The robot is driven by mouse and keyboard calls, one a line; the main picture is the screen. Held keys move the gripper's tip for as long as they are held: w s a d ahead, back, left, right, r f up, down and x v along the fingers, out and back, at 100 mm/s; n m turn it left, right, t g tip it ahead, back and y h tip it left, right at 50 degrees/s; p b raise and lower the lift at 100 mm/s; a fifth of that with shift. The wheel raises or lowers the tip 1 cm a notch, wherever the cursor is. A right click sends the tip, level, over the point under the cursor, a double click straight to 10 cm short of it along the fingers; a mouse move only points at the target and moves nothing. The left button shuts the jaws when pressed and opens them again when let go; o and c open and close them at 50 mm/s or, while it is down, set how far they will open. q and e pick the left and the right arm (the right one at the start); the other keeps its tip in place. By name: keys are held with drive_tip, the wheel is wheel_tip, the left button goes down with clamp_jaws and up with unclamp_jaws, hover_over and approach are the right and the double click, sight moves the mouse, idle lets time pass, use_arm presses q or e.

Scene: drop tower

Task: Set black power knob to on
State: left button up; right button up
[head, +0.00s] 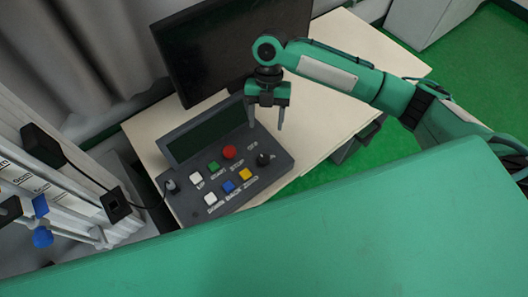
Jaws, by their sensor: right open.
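The black power knob (263,160) sits at the right end of a dark grey control box (276,170) on the desk. Its pointer direction is too small to tell. My right gripper (266,126) hangs above the box, pointing down, with its fingers apart and nothing between them. In the picture it is just above the knob and not visibly touching it. My left gripper is not in view.
The box has a red button (230,152), several coloured and white buttons, and a dark display (208,134). A black monitor (225,50) stands behind on the pale desk (350,45). At left is the white drop tower frame (20,150) with cables.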

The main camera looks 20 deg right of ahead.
sight(264, 158)
drive_tip(key=p+x, duration=0.2)
drive_tip(key=x, duration=1)
drive_tip(key=shift+f, duration=0.15)
drive_tip(key=c, duration=1)
